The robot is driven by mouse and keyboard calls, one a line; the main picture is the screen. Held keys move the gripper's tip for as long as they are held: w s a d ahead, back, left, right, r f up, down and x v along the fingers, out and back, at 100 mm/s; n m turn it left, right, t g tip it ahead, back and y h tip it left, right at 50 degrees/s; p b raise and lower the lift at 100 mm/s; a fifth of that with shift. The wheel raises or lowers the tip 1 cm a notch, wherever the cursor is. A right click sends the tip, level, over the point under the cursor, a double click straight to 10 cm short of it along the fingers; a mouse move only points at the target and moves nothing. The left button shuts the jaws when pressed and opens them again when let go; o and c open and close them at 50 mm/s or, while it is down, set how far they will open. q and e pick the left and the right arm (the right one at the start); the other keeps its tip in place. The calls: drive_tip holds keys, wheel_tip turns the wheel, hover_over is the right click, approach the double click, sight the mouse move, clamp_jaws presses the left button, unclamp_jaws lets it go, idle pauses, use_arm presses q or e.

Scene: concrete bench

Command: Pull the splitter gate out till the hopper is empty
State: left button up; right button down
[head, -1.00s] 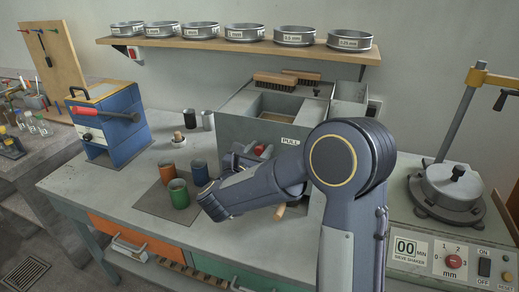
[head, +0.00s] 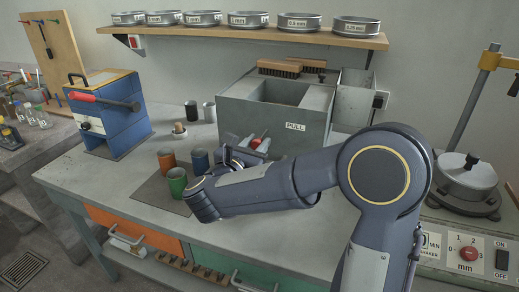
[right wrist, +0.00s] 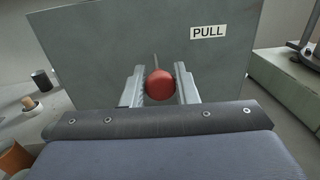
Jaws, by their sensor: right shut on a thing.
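The splitter (head: 270,120) is a grey box with a PULL label (head: 295,127) on its front; the label also shows in the right wrist view (right wrist: 208,32). The hopper opening (head: 285,92) on its top shows bare grey walls and no tan material; its deepest part is hidden. The gate's red knob (head: 256,143) sits on a thin rod standing out of the front face. My right gripper (head: 250,151) is shut on the knob (right wrist: 160,85), with one finger on each side. My left gripper is not in view.
Orange (head: 167,160), blue (head: 200,161) and green (head: 177,183) cups stand on a dark mat left of my gripper. A sieve shaker (head: 465,185) stands at the right. My arm hides the bench before the splitter.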

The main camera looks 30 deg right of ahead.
drive_tip(key=shift+a+f, duration=0.1)
drive_tip(key=c, duration=1.5)
unclamp_jaws()
drive_tip(key=shift+s, duration=0.1)
drive_tip(key=shift+s+a, duration=0.1)
drive_tip(key=shift+s, duration=0.05)
drive_tip(key=shift+a, duration=0.15)
drive_tip(key=b+v, duration=0.1)
drive_tip(key=v, duration=0.6)
drive_tip(key=shift+s+a, duration=0.2)
drive_tip(key=shift+s, duration=0.05)
drive_tip(key=shift+w, duration=0.1)
